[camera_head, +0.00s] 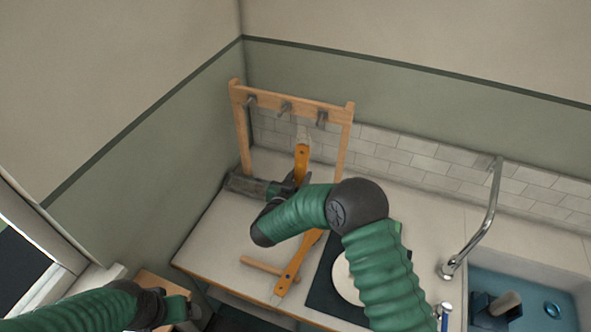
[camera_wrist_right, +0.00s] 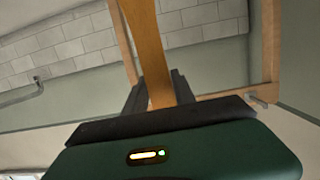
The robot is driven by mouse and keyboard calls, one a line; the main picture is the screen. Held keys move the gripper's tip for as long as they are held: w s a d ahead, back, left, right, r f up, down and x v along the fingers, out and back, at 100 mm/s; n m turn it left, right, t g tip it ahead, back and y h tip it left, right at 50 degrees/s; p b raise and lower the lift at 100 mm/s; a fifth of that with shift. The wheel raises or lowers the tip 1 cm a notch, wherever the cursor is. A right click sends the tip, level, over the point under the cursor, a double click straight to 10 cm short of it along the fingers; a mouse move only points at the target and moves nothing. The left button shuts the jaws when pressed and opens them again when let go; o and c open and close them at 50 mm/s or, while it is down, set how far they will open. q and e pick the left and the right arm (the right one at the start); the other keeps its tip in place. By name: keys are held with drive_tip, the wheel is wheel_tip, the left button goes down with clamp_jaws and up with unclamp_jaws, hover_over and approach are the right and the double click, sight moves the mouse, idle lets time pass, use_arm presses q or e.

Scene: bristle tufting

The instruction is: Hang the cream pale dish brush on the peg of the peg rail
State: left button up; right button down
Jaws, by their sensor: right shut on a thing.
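The peg rail (camera_head: 290,104) is a wooden frame at the back corner of the counter, with three grey pegs on its crossbar. My right gripper (camera_head: 301,180) is shut on an orange-brown brush handle (camera_head: 301,160), held upright in front of the rail. A pale cord loop (camera_head: 303,133) at the handle's top shows below the crossbar, apart from the pegs as far as I can tell. In the right wrist view the handle (camera_wrist_right: 150,50) runs between the fingers. The brush head and any cream colour are hidden. My left gripper (camera_head: 182,309) is low at the left; its fingers are unclear.
Another orange-brown handle (camera_head: 290,272) lies at the counter's front, beside a wooden bar (camera_head: 268,266). A white plate (camera_head: 345,278) on a dark mat (camera_head: 322,287) is partly behind my right arm. A tap (camera_head: 484,222) and blue sink (camera_head: 540,292) are at the right.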

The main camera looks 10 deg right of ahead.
use_arm(q)
drive_tip(key=f+b, duration=0.1)
drive_tip(key=s+f+b, duration=0.2)
drive_tip(key=b, duration=0.1)
drive_tip(key=shift+d+f, duration=0.2)
drive_tip(key=shift+d, duration=0.15)
use_arm(e)
drive_tip(key=d+x, duration=0.1)
drive_tip(key=x, duration=0.8)
drive_tip(key=shift+s+d+r, duration=0.2)
drive_tip(key=shift+r, duration=0.15)
use_arm(q)
drive_tip(key=shift+a, duration=0.1)
use_arm(e)
drive_tip(key=shift+a, duration=0.15)
use_arm(q)
drive_tip(key=shift+w, duration=0.1)
use_arm(e)
drive_tip(key=c, duration=0.9)
unclamp_jaws()
drive_tip(key=shift+c, duration=0.2)
drive_tip(key=shift+f, duration=0.1)
